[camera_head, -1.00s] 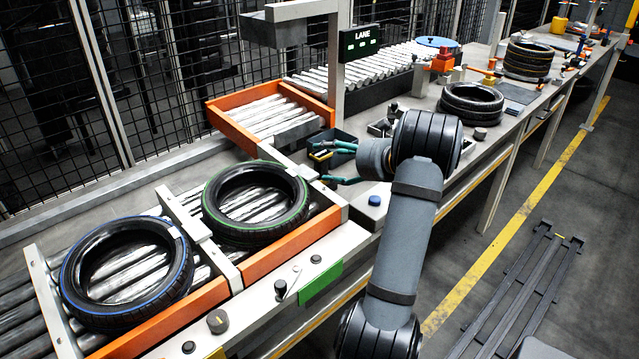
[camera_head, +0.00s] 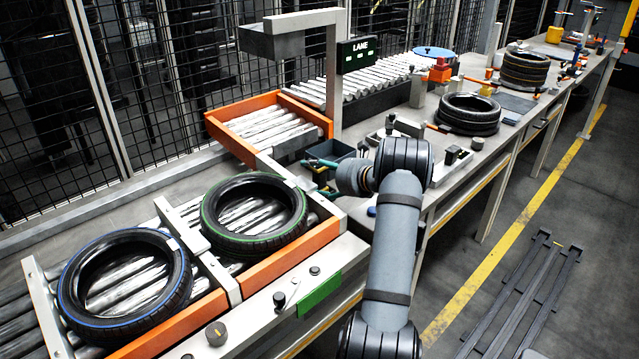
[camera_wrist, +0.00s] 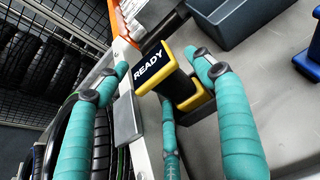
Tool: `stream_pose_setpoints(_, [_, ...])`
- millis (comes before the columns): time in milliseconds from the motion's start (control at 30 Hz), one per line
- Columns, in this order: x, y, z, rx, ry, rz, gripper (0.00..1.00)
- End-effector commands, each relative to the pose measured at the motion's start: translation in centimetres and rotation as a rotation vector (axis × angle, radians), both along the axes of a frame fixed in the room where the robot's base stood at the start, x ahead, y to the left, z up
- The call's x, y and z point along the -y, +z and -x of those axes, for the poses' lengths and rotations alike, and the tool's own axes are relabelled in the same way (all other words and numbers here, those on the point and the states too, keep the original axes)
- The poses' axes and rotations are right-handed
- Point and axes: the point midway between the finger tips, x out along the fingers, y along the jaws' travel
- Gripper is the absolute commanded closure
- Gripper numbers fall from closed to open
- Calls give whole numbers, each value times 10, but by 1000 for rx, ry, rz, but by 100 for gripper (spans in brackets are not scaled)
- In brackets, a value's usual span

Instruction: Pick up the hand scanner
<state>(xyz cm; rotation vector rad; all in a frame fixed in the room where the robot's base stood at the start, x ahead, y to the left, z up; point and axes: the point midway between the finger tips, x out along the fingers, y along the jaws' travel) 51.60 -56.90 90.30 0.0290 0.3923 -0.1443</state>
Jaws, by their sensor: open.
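The hand scanner (camera_wrist: 180,88), a black and yellow device with a screen reading READY, shows in the middle of the wrist view. My gripper (camera_wrist: 157,60) has teal fingers spread open on the scanner's left and right. A third teal finger shows below the scanner. The scanner is between the fingers, and I cannot tell whether any finger touches it. In the head view my gripper (camera_head: 317,178) is beside the roller lane's end, and it and my arm hide most or all of the scanner.
A dark grey bin (camera_wrist: 238,20) is just beyond the scanner. A blue part (camera_wrist: 311,58) is at the right edge. Tyres with a green stripe (camera_head: 207,213) and a blue stripe (camera_head: 66,302) lie on rollers at left.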

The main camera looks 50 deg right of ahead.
Motion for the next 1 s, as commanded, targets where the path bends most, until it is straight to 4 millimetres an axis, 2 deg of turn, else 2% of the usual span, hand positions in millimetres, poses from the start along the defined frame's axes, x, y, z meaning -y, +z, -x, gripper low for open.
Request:
stream_pose_setpoints(167, [0,0,0,0,0,0,32])
stream_pose_setpoints(1000, [0,-1,1,-3,0,-1,81])
